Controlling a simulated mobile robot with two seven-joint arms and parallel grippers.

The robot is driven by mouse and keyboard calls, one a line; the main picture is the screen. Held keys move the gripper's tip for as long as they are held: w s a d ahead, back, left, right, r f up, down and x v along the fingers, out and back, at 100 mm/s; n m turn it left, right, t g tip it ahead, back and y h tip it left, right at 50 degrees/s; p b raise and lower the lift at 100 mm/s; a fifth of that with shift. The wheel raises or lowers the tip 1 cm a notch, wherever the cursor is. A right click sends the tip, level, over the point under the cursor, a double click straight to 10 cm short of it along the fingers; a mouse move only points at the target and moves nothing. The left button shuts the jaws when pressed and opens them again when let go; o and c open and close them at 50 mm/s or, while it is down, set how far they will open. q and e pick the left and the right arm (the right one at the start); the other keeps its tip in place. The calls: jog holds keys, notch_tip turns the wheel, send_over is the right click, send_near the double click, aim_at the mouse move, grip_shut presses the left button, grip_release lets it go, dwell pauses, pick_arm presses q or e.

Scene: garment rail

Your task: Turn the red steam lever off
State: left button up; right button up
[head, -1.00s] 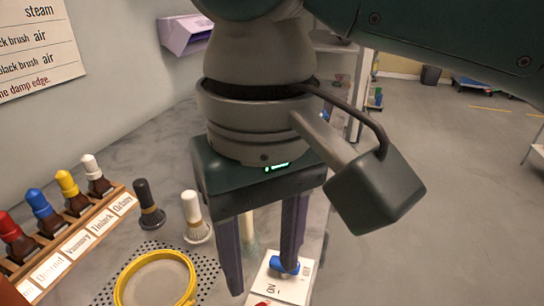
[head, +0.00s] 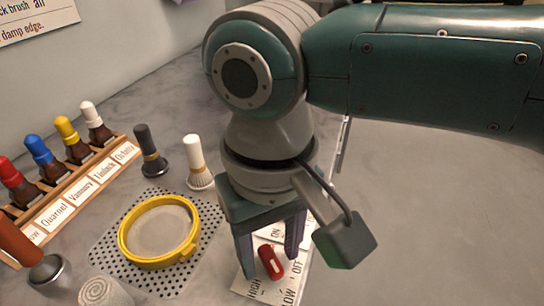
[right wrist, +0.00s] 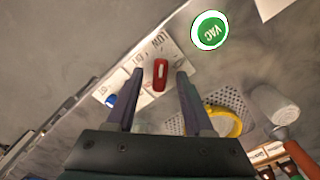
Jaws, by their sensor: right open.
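The red lever (head: 269,262) stands on a white labelled panel (head: 243,287) at the table's edge. In the right wrist view the red lever (right wrist: 160,75) shows between my fingertips, with a gap on each side. My right gripper (head: 270,264) points down over the panel, open and empty, one finger on each side of the lever. A blue lever (right wrist: 110,99) sits on the same panel, outside the fingers; my gripper hides it in the head view. My left gripper is out of view.
A yellow-rimmed sieve (head: 128,250) lies on a perforated mat (head: 100,260). Two brushes, one black (head: 150,152) and one white (head: 198,162), stand behind it. A rack (head: 75,195) holds coloured-top bottles. A green VAC button (right wrist: 209,30) is near the panel. Open floor lies right.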

grip_shut()
dwell(0.3)
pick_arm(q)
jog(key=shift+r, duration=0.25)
pick_arm(e)
jog(key=shift+r+n, duration=0.1)
jog(key=shift+n, duration=0.3)
pick_arm(q)
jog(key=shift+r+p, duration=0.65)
jog(key=shift+p, duration=0.2)
pick_arm(e)
jog(key=n, duration=0.2)
jog(key=shift+n, duration=0.4)
pick_arm(q)
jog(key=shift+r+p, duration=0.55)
jog(key=shift+p, duration=0.05)
pick_arm(e)
jog(key=n, duration=0.5)
jog(key=shift+n, duration=0.3)
grip_release()
